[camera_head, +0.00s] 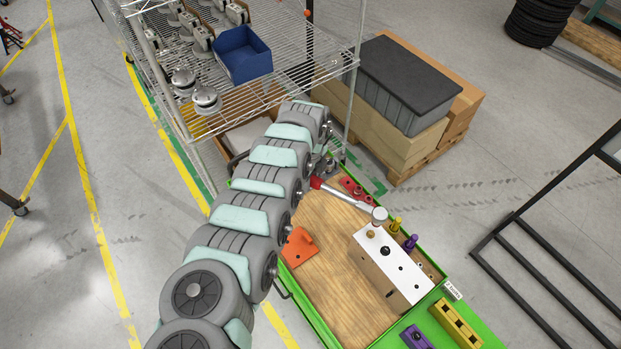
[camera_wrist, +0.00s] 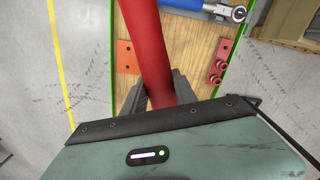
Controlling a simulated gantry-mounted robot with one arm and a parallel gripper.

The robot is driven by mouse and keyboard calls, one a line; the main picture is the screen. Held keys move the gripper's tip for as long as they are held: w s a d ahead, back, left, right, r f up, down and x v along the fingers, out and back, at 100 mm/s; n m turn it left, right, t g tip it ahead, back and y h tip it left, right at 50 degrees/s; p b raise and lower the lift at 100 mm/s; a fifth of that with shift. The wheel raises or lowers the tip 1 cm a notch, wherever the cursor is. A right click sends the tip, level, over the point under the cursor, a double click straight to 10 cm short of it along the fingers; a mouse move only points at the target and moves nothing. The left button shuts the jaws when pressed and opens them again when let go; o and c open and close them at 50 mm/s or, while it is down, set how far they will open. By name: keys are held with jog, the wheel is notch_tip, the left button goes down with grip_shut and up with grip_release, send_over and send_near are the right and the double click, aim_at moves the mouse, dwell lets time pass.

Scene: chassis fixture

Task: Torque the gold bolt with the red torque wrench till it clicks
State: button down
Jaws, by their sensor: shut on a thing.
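The red torque wrench has a red handle (camera_head: 317,183), a silver shaft (camera_head: 345,197) and a round silver head (camera_head: 379,214). My gripper (camera_wrist: 163,92) is shut on the red handle (camera_wrist: 150,45), which runs up out of the wrist view between the fingers. In the head view my arm mostly hides the gripper. The gold bolt (camera_head: 371,233) shows at the back of the white-topped block (camera_head: 402,272), just below the wrench head. I cannot tell whether the head touches it. The wrist view does not clearly show the bolt.
A gold peg (camera_head: 395,225) and a purple peg (camera_head: 410,242) stand behind the block. A red bracket (camera_head: 353,188) lies near the handle; an orange bracket (camera_head: 299,247) lies on the wooden bench top (camera_head: 335,290). A wire shelf (camera_head: 290,45) stands beyond the bench.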

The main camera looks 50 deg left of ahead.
notch_tip(320, 180, down, 6)
jog(key=b, duration=0.6)
jog(key=shift+a+f, duration=0.15)
dwell(0.4)
jog(key=shift+w+f+b, duration=0.15)
jog(key=shift+f+b, duration=0.95)
jog(key=shift+f, duration=0.05)
dwell(0.6)
jog(key=shift+w+a+m+b, duration=0.15)
jog(key=shift+w+m+b, duration=0.3)
jog(key=shift+b, duration=1.3)
jog(key=shift+w+a+m+b, duration=0.15)
jog(key=shift+w+b, duration=0.5)
jog(key=shift+b, duration=1.1)
jog(key=shift+r+p, duration=1.05)
jog(key=shift+r, duration=0.1)
